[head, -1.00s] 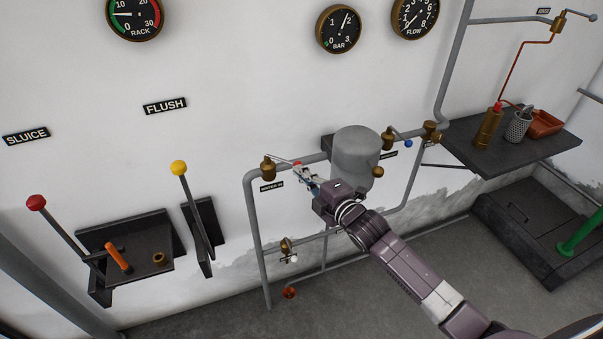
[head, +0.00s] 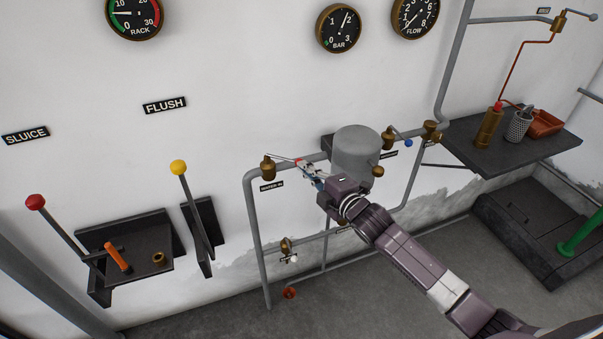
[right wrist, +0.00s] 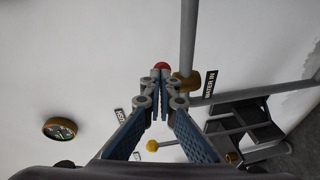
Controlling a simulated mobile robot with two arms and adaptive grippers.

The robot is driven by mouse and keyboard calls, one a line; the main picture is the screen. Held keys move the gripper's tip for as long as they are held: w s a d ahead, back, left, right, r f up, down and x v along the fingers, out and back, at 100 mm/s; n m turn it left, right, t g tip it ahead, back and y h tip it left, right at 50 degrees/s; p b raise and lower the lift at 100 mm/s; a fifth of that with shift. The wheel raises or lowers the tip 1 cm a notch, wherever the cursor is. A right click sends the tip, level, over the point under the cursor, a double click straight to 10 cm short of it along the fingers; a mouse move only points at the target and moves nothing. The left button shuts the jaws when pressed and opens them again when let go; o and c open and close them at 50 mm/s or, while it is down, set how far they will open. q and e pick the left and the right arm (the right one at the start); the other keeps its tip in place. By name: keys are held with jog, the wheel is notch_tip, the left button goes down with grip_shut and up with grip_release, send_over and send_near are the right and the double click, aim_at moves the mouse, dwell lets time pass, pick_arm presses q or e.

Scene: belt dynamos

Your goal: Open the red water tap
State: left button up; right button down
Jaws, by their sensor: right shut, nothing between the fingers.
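The water tap is a brass valve (head: 267,168) on the grey pipe above the WATER IN label (head: 271,187), with a thin lever reaching right. The red ball (head: 298,162) is at the lever's end, partly hidden by my right gripper (head: 304,166). In the right wrist view the red ball (right wrist: 161,66) shows just beyond my closed fingertips (right wrist: 160,75), with the brass valve body (right wrist: 186,82) to its right. My right gripper is shut with nothing between its fingers; whether the tips touch the ball I cannot tell. My left gripper is not in view.
A grey tank (head: 356,152) stands right of the tap, close to my right gripper. A blue-ended tap (head: 408,142) is further right. A lower tap (head: 286,247) sits below. A yellow-ball lever (head: 179,168) and red-ball lever (head: 36,203) are left, clear of my arm.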

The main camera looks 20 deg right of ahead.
jog(key=w+d+b, duration=0.2)
jog(key=w+d, duration=0.2)
jog(key=w, duration=0.1)
jog(key=shift+w, duration=0.25)
dwell(0.3)
dwell(0.4)
